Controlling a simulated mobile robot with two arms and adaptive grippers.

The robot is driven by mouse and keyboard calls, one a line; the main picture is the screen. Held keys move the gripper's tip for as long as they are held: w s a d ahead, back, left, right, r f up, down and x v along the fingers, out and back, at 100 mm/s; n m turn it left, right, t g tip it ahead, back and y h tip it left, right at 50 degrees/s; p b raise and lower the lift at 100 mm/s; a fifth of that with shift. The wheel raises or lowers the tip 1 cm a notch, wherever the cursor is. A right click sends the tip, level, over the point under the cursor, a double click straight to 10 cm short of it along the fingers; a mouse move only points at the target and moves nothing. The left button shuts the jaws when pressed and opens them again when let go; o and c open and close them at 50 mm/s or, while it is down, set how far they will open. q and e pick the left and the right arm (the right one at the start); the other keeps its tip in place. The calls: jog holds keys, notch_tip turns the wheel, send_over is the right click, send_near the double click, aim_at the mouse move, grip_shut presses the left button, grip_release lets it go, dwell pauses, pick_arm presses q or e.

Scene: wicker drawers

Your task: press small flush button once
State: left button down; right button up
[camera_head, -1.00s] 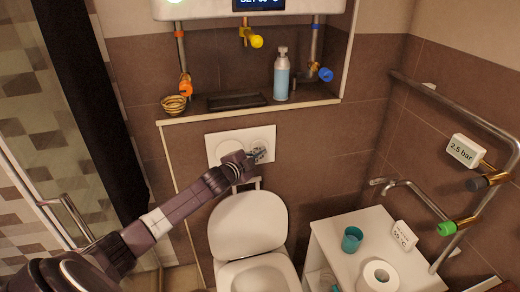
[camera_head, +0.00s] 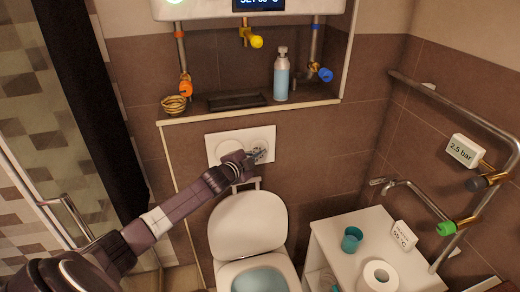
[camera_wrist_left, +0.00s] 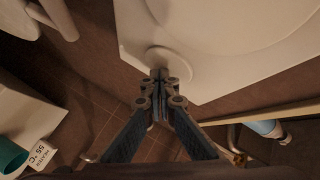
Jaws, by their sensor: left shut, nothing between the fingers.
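The white flush plate (camera_head: 213,147) is on the brown tiled wall above the toilet. In the left wrist view, the plate (camera_wrist_left: 205,85) shows a small round button (camera_wrist_left: 177,60) beside a much larger round one (camera_wrist_left: 235,18). My left gripper (camera_head: 258,154) reaches the right part of the plate and partly covers the small button. In the wrist view its closed fingertips (camera_wrist_left: 158,73) overlap the small button's edge; they hold nothing. Whether they touch it or how deep it sits I cannot tell. My right gripper is not in view.
The toilet (camera_head: 248,222) stands below with its lid up. A shelf above holds a spray bottle (camera_head: 281,78) and a woven bowl (camera_head: 174,104). A white cabinet (camera_head: 335,240) with a teal cup (camera_head: 352,239) and paper roll (camera_head: 380,276) stands at right.

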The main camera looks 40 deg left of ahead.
pick_arm(q)
jog(key=shift+s+d, duration=0.35)
jog(key=shift+s, duration=0.05)
jog(key=s+d+p, duration=0.3)
jog(key=s+d, duration=0.1)
jog(key=shift+d, duration=0.3)
dwell(0.3)
dwell(0.6)
